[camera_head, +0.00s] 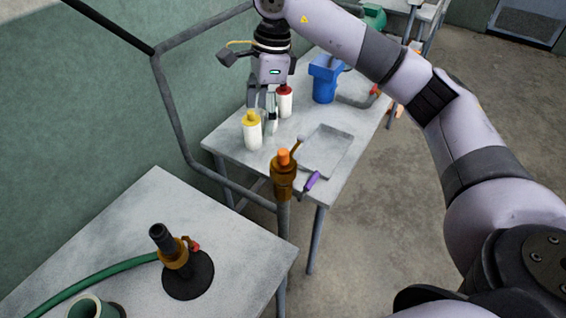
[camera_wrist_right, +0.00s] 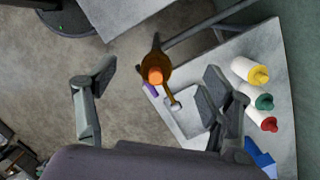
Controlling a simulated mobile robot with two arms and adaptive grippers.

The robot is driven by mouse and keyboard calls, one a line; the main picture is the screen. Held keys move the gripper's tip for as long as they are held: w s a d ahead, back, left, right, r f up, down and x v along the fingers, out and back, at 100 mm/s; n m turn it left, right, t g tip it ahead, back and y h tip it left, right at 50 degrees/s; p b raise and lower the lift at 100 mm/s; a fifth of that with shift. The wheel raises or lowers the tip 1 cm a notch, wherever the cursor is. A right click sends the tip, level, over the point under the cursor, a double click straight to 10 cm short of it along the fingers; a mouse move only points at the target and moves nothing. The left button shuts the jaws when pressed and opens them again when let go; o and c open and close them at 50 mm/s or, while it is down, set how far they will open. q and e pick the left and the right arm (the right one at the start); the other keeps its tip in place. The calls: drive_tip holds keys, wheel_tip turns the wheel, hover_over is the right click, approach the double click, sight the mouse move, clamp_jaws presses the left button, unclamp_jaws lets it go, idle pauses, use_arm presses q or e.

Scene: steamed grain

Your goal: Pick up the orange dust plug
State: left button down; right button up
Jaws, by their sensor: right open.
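The orange dust plug (camera_head: 283,156) sits in the top of a brass fitting (camera_head: 284,183) on an upright grey pipe. In the right wrist view the orange dust plug (camera_wrist_right: 155,76) shows end-on, between the two fingers in the picture and beyond them. My right gripper (camera_head: 263,107) is open and empty. It points down above the back table, up and left of the plug in the head view, and apart from it. The open fingers (camera_wrist_right: 158,76) show on both sides in the right wrist view. My left gripper is not in view.
The back table holds white bottles with yellow (camera_head: 252,131) and red (camera_head: 285,103) caps, a blue container (camera_head: 323,82), a shallow tray (camera_head: 327,150) and a purple-handled tool (camera_head: 312,181). A grey pipe frame (camera_head: 172,100) runs along the wall. The front table (camera_head: 130,215) bears a hose nozzle (camera_head: 172,252).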

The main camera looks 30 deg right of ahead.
drive_tip(key=r+h, duration=0.2)
hover_over(283, 151)
drive_tip(key=shift+m, duration=0.3)
drive_tip(key=f, duration=0.6)
drive_tip(key=f+p, duration=0.1)
drive_tip(key=f, duration=0.4)
drive_tip(key=shift+d+f+p, duration=0.2)
drive_tip(key=shift+f+p, duration=0.1)
drive_tip(key=shift+f, duration=0.05)
drive_tip(key=shift+s+a+f+p, duration=0.1)
drive_tip(key=shift+f+p, duration=0.3)
drive_tip(key=shift+f, duration=0.2)
wheel_tip(283, 151, down, 4)
drive_tip(key=shift+a+r+p, duration=0.1)
drive_tip(key=shift+r+p, duration=0.1)
drive_tip(key=shift+p, duration=0.6)
drive_tip(key=shift+f, duration=0.4)
drive_tip(key=c, duration=1.5)
